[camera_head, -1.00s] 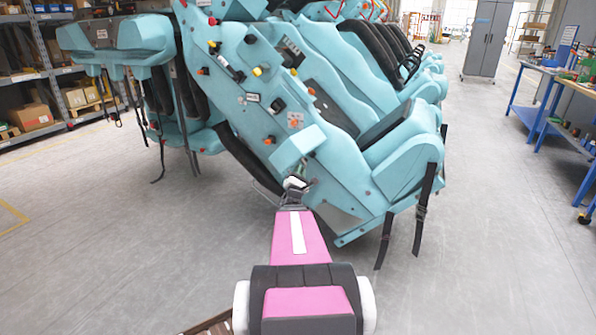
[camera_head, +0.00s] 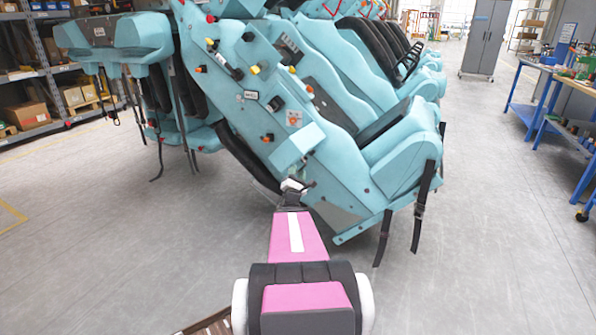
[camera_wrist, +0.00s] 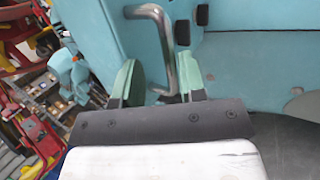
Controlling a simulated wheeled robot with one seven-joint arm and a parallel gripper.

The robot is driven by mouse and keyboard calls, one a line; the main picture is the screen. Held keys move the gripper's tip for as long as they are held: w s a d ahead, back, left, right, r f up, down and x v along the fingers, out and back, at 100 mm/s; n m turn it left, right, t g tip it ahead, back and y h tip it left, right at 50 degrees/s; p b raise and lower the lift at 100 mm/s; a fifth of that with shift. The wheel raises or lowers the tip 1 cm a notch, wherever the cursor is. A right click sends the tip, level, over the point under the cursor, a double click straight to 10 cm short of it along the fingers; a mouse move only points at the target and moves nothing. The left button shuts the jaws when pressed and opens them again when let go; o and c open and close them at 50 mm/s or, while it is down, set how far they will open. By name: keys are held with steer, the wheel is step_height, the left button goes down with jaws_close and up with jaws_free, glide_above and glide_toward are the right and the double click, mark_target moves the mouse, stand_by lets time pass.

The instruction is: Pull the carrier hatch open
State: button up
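The teal carrier (camera_head: 350,185) fills the middle of the head view, tilted, with seats and black straps. My gripper (camera_head: 292,186) is at its lower front, partly hidden by my own wrist. In the wrist view, a bent steel bar handle (camera_wrist: 161,38) stands out in front of a teal panel (camera_wrist: 245,70). My gripper (camera_wrist: 155,82) is open there, with one green finger on each side of the handle's lower part. The handle lies closer to the right finger; whether they touch I cannot tell. I cannot make out the hatch's outline or any gap around it.
Black straps (camera_head: 384,238) hang from the carrier's right side near the floor. Shelving (camera_head: 45,75) stands at the left, a blue workbench (camera_head: 560,115) at the right, and a grey cabinet (camera_head: 487,40) behind. The grey floor is clear on both sides.

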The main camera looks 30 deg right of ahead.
steer(key=v, duration=0.8)
steer(key=shift+s+a+f, duration=0.2)
steer(key=shift+s, duration=0.05)
steer(key=shift+r+m, duration=0.1)
steer(key=shift+m, duration=0.2)
steer(key=s+a+f+m+g+y, duration=0.1)
steer(key=a+f+m+g+y, duration=0.25)
steer(key=a+m+g, duration=0.4)
steer(key=s+a+f+m+g+y, duration=0.2)
steer(key=a+f+m+g, duration=0.3)
steer(key=m+g, duration=0.4)
steer(key=a+f+m+y, duration=0.1)
steer(key=a+y, duration=0.9)
steer(key=a, duration=1.2)
steer(key=shift+w+a+f+m+y, duration=0.25)
steer(key=shift+w+f+m+y, duration=0.1)
steer(key=shift+w+f, duration=0.15)
